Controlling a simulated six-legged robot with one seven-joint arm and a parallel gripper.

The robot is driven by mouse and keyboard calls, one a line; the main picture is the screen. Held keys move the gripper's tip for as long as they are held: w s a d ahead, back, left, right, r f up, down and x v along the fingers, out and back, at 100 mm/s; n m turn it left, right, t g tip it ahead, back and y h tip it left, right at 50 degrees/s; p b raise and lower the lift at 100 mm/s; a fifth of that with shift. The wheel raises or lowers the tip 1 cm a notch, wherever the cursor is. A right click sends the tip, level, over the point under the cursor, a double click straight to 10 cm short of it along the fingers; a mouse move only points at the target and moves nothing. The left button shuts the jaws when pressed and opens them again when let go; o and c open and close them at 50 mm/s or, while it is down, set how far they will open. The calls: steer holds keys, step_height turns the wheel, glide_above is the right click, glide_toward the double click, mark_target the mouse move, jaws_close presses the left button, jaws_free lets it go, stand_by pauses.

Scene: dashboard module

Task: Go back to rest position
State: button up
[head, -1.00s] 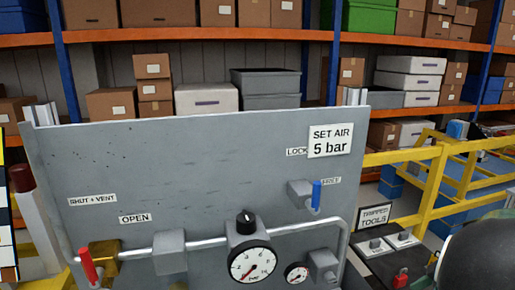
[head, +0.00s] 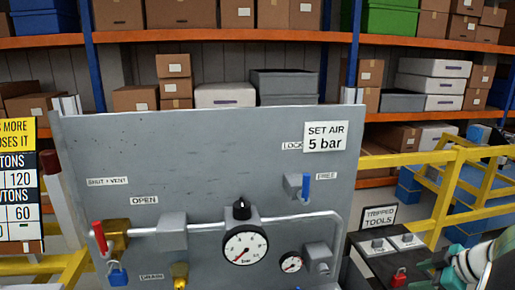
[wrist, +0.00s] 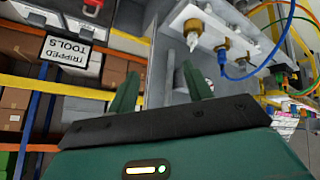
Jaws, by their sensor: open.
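My gripper (wrist: 161,82) shows in the wrist view with its two green fingers apart and nothing between them. In the head view, part of my arm (head: 470,266) shows at the lower right edge, right of the grey panel (head: 200,160). The fingertips cannot be made out there. In the wrist view, a white block with brass fittings (wrist: 222,42) and a blue hose lies beyond the fingers, to the right.
The panel carries a red-handled valve (head: 99,237), a blue padlock (head: 118,274), a large gauge (head: 245,247) and a blue lever (head: 306,186). A "TRIPPED TOOLS" box (head: 380,245) with a red padlock stands near my arm. Yellow rails (head: 440,185) run behind it.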

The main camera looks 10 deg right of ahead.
steer(key=w+a+r+m+t+h, duration=0.2)
steer(key=w+a+r+t+h, duration=0.15)
steer(key=r, duration=0.45)
steer(key=w+a+r+m+t+h, duration=0.3)
steer(key=w+a+r+h, duration=0.15)
steer(key=r, duration=0.25)
steer(key=s+a+f+m+g+y, duration=0.2)
steer(key=s+a+f+g, duration=0.2)
steer(key=s+a, duration=0.5)
steer(key=s+a+f+m+g+y, duration=0.1)
steer(key=s+a+f+g, duration=0.3)
steer(key=s+a, duration=0.5)
steer(key=a+f+y, duration=0.1)
steer(key=a, duration=0.4)
steer(key=shift+a+f+m+y, duration=0.15)
steer(key=shift+a+m+y, duration=0.25)
steer(key=shift+s, duration=0.1)
